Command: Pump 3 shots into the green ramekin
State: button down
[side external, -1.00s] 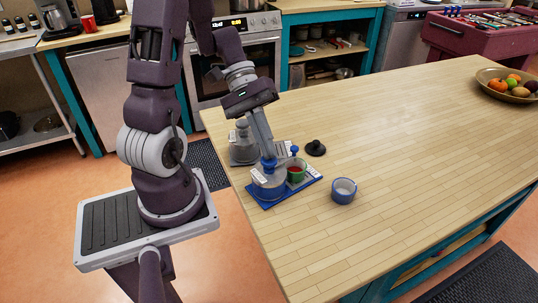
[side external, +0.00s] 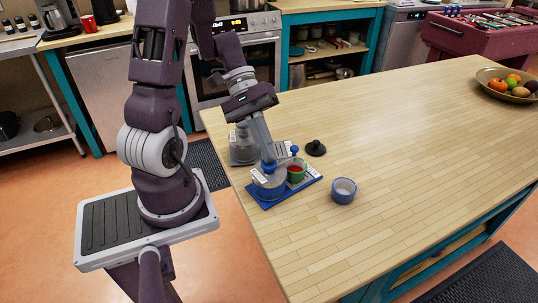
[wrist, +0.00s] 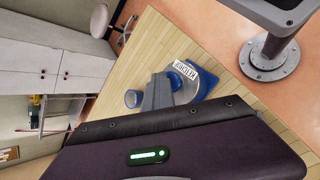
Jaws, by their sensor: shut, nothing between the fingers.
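The green ramekin (side external: 296,176) stands on the blue base plate (side external: 314,182), just right of a clear pump dispenser (side external: 267,188) with a blue top. Red sauce shows inside the ramekin. My gripper (side external: 268,161) points down with shut fingers, its tips at the blue top of this dispenser. I cannot tell whether they touch it. In the wrist view the grey fingers (wrist: 158,92) overlap part of the blue-topped dispenser (wrist: 199,88), which carries a white label. The green ramekin is hidden there.
A grey-topped dispenser (side external: 242,151) stands close behind the blue one. The right side of the wooden counter (side external: 430,140) is clear up to the fruit bowl (side external: 490,90).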

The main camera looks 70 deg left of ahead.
jog(key=shift+r, duration=1.65)
notch_tip(320, 180, up, 6)
dwell(1.8)
notch_tip(320, 180, down, 6)
jog(key=shift+f, duration=0.1)
dwell(0.7)
dwell(1.8)
jog(key=shift+f, duration=0.4)
